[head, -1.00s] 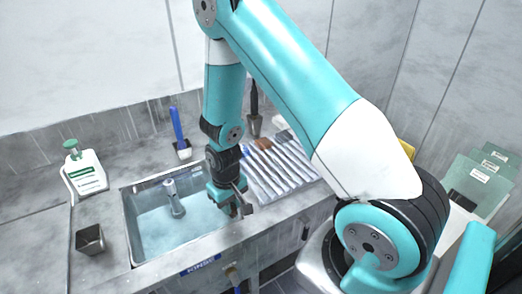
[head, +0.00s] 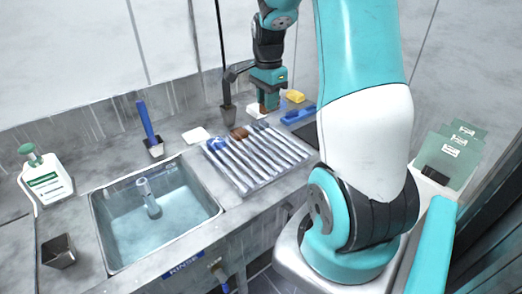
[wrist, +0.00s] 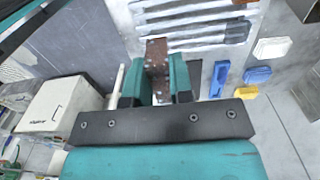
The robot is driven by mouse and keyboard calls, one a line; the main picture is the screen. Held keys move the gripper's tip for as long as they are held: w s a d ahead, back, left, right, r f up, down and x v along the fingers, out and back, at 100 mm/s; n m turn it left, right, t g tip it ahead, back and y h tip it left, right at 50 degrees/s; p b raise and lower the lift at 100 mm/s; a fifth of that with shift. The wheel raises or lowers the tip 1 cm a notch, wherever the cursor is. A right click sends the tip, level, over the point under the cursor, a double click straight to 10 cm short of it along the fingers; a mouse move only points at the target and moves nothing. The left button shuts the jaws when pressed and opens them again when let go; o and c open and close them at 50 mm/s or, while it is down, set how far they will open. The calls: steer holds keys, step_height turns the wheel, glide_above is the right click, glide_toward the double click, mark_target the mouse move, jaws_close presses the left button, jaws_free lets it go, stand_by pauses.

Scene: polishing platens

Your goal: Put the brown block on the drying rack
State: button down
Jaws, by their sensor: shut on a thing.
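My gripper (head: 268,104) is at the back of the counter, behind the drying rack and above a white pad. In the wrist view my gripper (wrist: 156,82) is shut on the brown block (wrist: 157,58), a speckled piece standing out between the two fingers. The block is hard to make out in the head view. The drying rack (head: 246,170) is a set of pale parallel bars right of the sink; its bars (wrist: 195,22) also show at the top of the wrist view. A separate brown piece (head: 238,133) sits at the rack's back edge.
A water-filled sink (head: 150,205) is left of the rack. A yellow sponge (head: 294,96) and a blue piece (head: 298,116) lie right of my gripper. A dark upright tool (head: 228,116) stands behind the rack. A blue-handled brush (head: 148,122) stands behind the sink.

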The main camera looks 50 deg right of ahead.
mark_target(266, 160)
step_height(266, 160, down, 18)
steer(key=shift+r+p, duration=0.25)
steer(key=shift+p, duration=0.85)
steer(key=shift+f, duration=0.15)
steer(key=c, duration=1)
jaws_free()
